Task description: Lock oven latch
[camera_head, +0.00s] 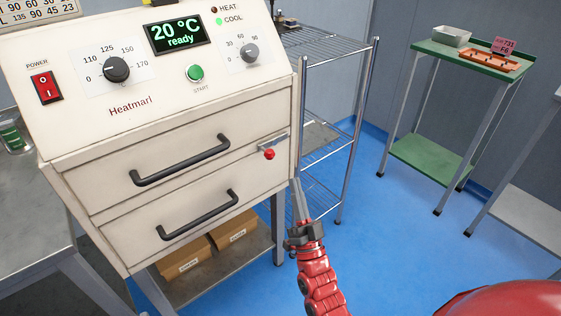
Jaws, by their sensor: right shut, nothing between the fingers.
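The oven (60,150) is a cream box with a display reading 20 °C ready and two drawers with black handles, the upper handle (180,160) and the lower handle (187,216). Both drawers look closed. The latch (270,147) is a small grey metal piece with a red knob (269,154), at the right end of the upper drawer. My right gripper (298,184) is shut and empty. It points up beside the oven's right edge, below and to the right of the latch, and appears apart from it. My left gripper is not in view.
A wire shelf rack (345,125) stands just behind and right of the oven. A green table (440,52) at the upper right holds a metal tray (451,36) and an orange tray (488,61). Cardboard boxes (186,262) sit under the oven. Blue floor (390,240) is open at right.

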